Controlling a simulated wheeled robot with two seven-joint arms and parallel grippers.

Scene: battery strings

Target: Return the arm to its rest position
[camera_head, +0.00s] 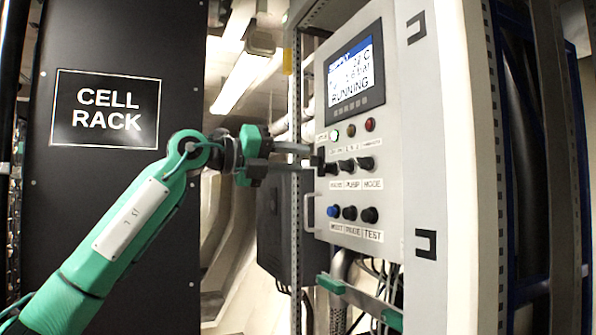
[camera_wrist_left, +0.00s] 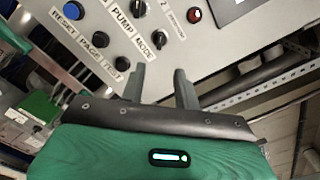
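My left gripper (camera_head: 308,158) is at the left edge of the control panel (camera_head: 400,200), level with the row of upper black knobs. Its two fingers stand apart with nothing seen between them in the left wrist view (camera_wrist_left: 160,82). The fingertips overlap the panel's left edge in the head view; whether they touch it I cannot tell. My green left arm (camera_head: 130,225) reaches up from the lower left.
The panel carries a RUNNING screen (camera_head: 352,76), indicator lamps, black knobs and a blue button (camera_head: 333,211). A black CELL RACK cabinet (camera_head: 105,180) stands behind my arm. A green-ended bar (camera_head: 360,300) and cables lie below the panel. A walkway shows between cabinet and panel.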

